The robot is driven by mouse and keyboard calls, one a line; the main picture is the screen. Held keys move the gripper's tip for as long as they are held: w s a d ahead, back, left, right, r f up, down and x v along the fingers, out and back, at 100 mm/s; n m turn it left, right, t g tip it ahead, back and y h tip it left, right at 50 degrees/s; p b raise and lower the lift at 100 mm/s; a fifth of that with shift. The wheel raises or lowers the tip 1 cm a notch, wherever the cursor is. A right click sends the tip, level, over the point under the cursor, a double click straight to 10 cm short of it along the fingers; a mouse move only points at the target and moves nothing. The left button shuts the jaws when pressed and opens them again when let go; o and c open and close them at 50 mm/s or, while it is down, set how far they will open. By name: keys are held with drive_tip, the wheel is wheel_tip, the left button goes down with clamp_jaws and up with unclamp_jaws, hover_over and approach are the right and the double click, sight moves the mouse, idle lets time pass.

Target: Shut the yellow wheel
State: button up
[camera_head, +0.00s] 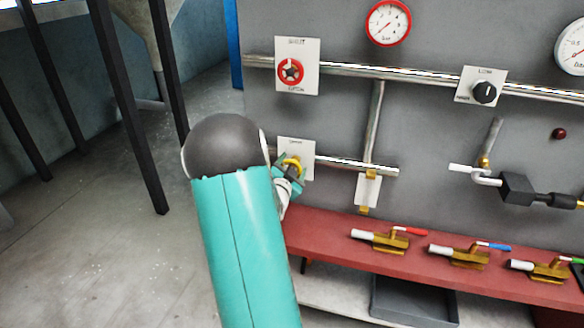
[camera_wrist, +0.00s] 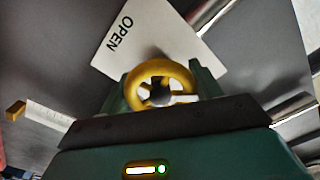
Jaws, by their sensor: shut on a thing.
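The yellow wheel (camera_head: 291,163) sits in front of a white label plate (camera_head: 296,149) at the lower left of the grey panel. In the wrist view the wheel (camera_wrist: 161,84) shows as a spoked ring, with the plate (camera_wrist: 146,42) behind it reading "OPEN". My gripper (camera_head: 289,172) is at the wheel, its two teal fingers on either side of the rim, shut on it. The lower part of the wheel is hidden behind my gripper body in the wrist view.
A red wheel (camera_head: 290,72) is above on the same panel, with a black knob (camera_head: 485,92) to the right. Metal pipes (camera_head: 420,74) run across the panel. A red shelf (camera_head: 340,250) with several brass valves juts out below. Open floor (camera_head: 90,250) lies to the left.

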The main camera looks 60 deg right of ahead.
drive_tip(key=shift+m, duration=4.3)
drive_tip(key=shift+w+a, duration=0.1)
drive_tip(key=o, duration=1)
drive_tip(key=s+a, duration=0.2)
drive_tip(key=a, duration=1.1)
drive_tip(key=shift+s+a, duration=0.15)
drive_tip(key=shift+a, duration=0.15)
